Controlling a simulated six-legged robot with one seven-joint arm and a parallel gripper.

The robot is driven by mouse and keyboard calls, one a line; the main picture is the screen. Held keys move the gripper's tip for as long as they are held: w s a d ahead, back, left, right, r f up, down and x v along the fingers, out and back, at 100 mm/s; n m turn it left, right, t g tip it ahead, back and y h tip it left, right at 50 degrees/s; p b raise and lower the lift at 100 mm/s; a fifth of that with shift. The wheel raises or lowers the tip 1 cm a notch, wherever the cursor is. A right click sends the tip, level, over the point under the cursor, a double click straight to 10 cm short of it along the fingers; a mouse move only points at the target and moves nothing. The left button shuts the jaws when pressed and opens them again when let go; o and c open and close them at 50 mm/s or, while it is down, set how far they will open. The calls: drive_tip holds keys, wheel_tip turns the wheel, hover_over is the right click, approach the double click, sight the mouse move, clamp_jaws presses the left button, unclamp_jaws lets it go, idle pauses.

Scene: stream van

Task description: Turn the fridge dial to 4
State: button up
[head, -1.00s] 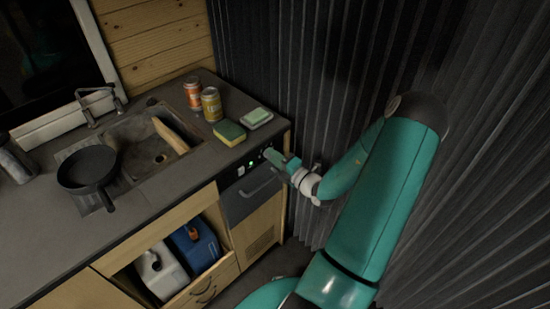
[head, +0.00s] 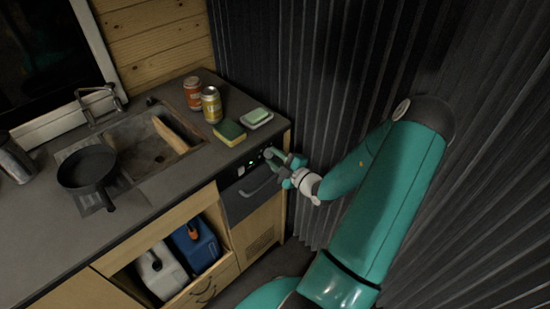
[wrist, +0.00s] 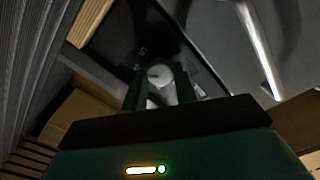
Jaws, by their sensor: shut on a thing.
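The fridge (head: 252,198) is a dark-fronted unit with a bar handle, set under the counter's right end. Its control strip carries a small green light and the round dial (head: 268,153). My gripper (head: 278,163) is at the dial from the right. In the wrist view, the pale dial (wrist: 160,75) sits between the two fingers of my gripper (wrist: 160,92), which are shut on it. Pale marks (wrist: 142,52) show on the dark panel beside the dial, too blurred to read. The dial's setting cannot be told; the fingers hide part of it.
On the counter above stand a sponge (head: 229,132), a soap dish (head: 257,118) and two cans (head: 211,104). A pan (head: 88,168) lies by the sink (head: 150,150). Jugs (head: 196,245) stand in the open cabinet. A corrugated dark wall (head: 350,70) is close to my arm.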

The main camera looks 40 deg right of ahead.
idle(0.4)
drive_tip(key=o, duration=1)
drive_tip(key=shift+c, duration=0.2)
drive_tip(key=s, duration=1.3)
drive_tip(key=shift+s+d, duration=0.15)
drive_tip(key=shift+s, duration=0.25)
